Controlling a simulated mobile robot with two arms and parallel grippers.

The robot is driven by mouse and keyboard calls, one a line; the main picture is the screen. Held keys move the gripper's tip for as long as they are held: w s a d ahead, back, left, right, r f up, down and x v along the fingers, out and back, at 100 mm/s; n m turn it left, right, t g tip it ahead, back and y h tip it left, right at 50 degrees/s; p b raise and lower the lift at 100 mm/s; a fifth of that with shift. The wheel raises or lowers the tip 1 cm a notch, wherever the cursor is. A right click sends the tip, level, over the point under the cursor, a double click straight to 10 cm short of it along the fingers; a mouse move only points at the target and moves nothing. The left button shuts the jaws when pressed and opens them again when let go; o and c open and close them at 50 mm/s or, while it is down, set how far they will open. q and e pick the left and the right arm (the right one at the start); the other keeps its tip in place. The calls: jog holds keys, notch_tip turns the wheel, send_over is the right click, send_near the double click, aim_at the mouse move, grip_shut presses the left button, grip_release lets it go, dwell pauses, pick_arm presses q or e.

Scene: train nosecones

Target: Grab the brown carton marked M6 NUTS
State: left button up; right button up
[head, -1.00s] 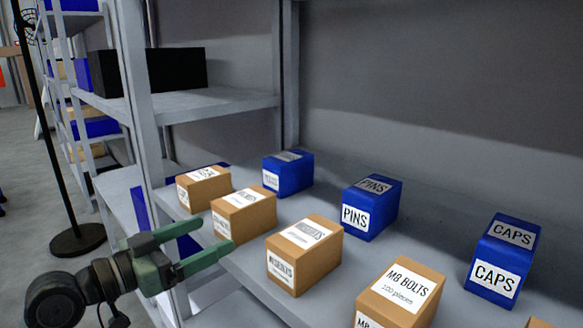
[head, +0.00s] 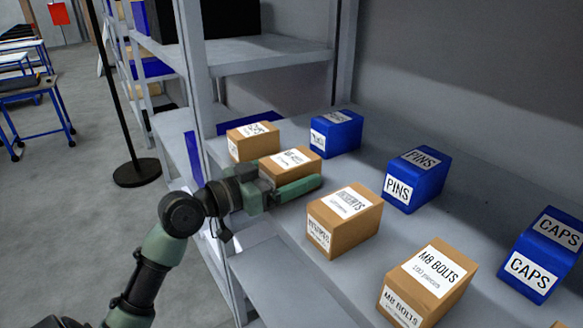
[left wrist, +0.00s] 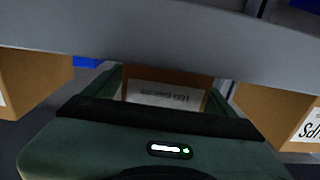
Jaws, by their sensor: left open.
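Brown cartons with white labels stand in a front row on the shelf. I cannot read M6 NUTS on any of them. The second carton from the left (head: 292,160) has a label too blurred to read and is partly hidden by my left gripper (head: 290,184). In the left wrist view, my open left gripper (left wrist: 165,88) has its green fingers on either side of a brown carton (left wrist: 165,76) with upside-down small print. I cannot tell whether they touch it. The leftmost carton (head: 253,142) also has an unreadable label. My right gripper is not in view.
An INSERTS carton (head: 340,225) stands just right of my gripper, with an M8 BOLTS carton (head: 425,290) beyond. Blue boxes, including PINS (head: 416,182) and CAPS (head: 540,262), stand behind. A shelf post (head: 192,90) rises at left. A grey beam (left wrist: 160,38) crosses the wrist view.

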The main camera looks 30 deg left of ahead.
pick_arm(q)
jog(key=shift+s+a, duration=0.1)
jog(key=shift+s, duration=0.05)
jog(key=shift+c, duration=0.9)
jog(key=c, duration=1.5)
grip_shut()
jog(key=shift+r, duration=0.15)
